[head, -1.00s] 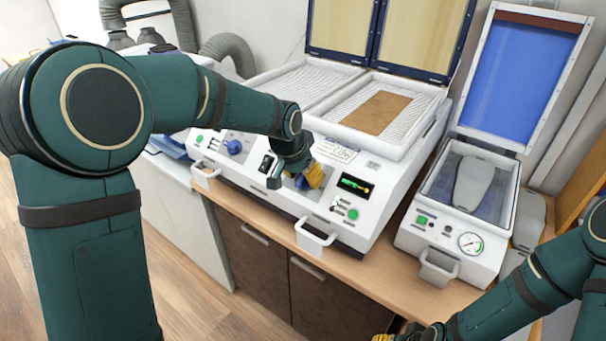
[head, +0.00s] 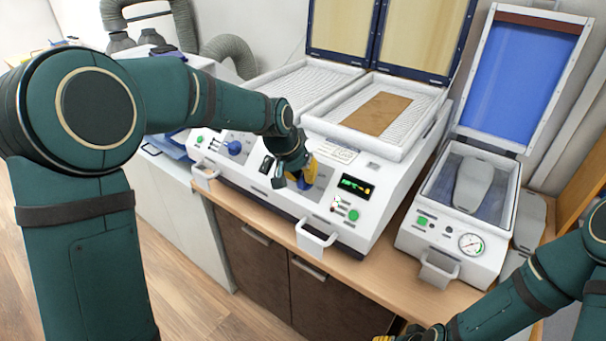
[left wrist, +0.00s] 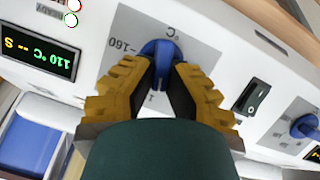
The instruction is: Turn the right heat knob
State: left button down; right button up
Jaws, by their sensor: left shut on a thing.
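The right heat knob (left wrist: 158,49) is blue and sits on a grey dial plate of the white heating machine (head: 375,212). My left gripper (head: 304,177) is at the front panel in the head view and mostly hides the knob there. In the left wrist view my left gripper (left wrist: 161,78) has its yellow fingers on both sides of the knob, shut on it. A display (left wrist: 52,50) beside it reads about 110 °C. My right gripper (head: 386,338) shows only as a yellow bit at the bottom edge; its jaws are cut off.
The left heat knob (head: 234,147) is blue and stands further left on the panel. A black rocker switch (left wrist: 251,96) lies between the knobs. Green buttons (head: 353,215) and a white handle (head: 316,239) are near my left gripper. A smaller press (head: 447,230) with a gauge stands at right.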

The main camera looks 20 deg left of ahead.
pick_arm(q)
jog(key=n, duration=0.1)
jog(key=f+n+h, duration=0.1)
jog(key=n, duration=0.1)
jog(key=shift+s+a+b, duration=0.2)
jog(key=shift+b, duration=0.1)
jog(key=n+h+b, duration=0.1)
jog(key=n, duration=0.2)
jog(key=shift+a+f+n, duration=0.1)
jog(key=shift+n, duration=0.2)
jog(key=n+b, duration=0.1)
jog(key=n, duration=0.1)
jog(key=n+t+h, duration=0.1)
jog(key=n, duration=0.1)
jog(key=shift+s+a+f+n+h+b, duration=0.1)
jog(key=shift+s+n+h+b, duration=0.05)
jog(key=shift+n+h+b, duration=0.2)
jog(key=shift+n+t+h+b, duration=0.25)
jog(key=shift+n+t+b, duration=0.25)
jog(key=shift+n, duration=0.65)
jog(key=c, duration=1)
grip_release()
jog(key=shift+s, duration=0.1)
jog(key=shift+o, duration=0.2)
jog(key=shift+w, duration=0.2)
